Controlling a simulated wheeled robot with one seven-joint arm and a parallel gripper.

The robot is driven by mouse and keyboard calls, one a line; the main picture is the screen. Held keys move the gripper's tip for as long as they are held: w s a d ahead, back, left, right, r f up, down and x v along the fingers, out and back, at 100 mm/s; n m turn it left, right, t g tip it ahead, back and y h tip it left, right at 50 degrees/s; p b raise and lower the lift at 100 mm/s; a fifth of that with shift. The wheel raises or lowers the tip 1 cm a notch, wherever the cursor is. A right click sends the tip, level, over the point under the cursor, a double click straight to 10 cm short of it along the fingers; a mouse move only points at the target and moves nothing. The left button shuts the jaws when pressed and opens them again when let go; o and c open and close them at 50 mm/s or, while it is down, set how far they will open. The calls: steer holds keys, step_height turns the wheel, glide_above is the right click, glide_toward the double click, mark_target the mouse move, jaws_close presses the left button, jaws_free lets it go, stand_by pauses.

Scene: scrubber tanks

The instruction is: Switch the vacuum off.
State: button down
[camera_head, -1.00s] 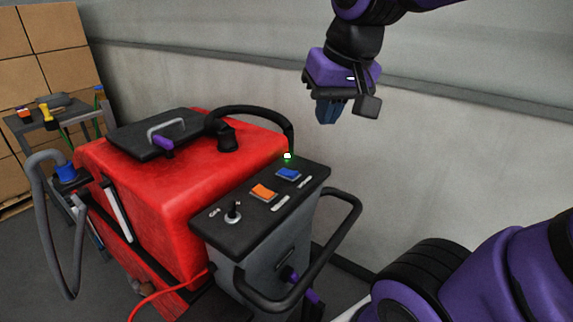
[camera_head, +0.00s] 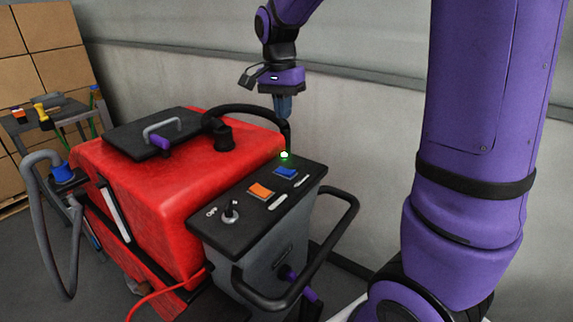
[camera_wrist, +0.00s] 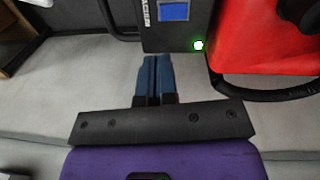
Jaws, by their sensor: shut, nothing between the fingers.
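The scrubber's dark control panel (camera_head: 243,229) carries an orange rocker switch (camera_head: 261,190), a blue rocker switch (camera_head: 286,172) and a key-like knob (camera_head: 231,211). White labels lie beside the switches; I cannot read them clearly. A small green lamp (camera_head: 284,155) glows at the panel's far corner. My gripper (camera_head: 284,108) is shut and empty, pointing down above the far end of the panel. In the wrist view my blue fingers (camera_wrist: 154,62) are together, and the blue switch (camera_wrist: 174,11) and lit lamp (camera_wrist: 199,45) show ahead of them.
The red tank body (camera_head: 165,170) with a black lid (camera_head: 155,133) and a black hose (camera_head: 245,111) stands left of the panel. A black handle bar (camera_head: 345,225) loops in front. A tool cart (camera_head: 60,115) stands at the far left. A pale wall is behind.

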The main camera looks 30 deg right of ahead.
mark_target(287, 173)
steer(key=shift+w+d+f+m+g, duration=0.15)
steer(key=shift+w+f+m, duration=0.2)
steer(key=shift+w+f, duration=0.25)
steer(key=shift+w+d+f+m+g, duration=0.15)
steer(key=shift+w+f+m, duration=0.25)
steer(key=shift+w, duration=0.25)
steer(key=f, duration=0.4)
steer(key=s+f, duration=0.1)
steer(key=f, duration=0.4)
steer(key=s+f, duration=0.1)
steer(key=f, duration=0.4)
steer(key=shift+d, duration=0.3)
steer(key=shift+s+f, duration=0.1)
steer(key=shift+f, duration=0.15)
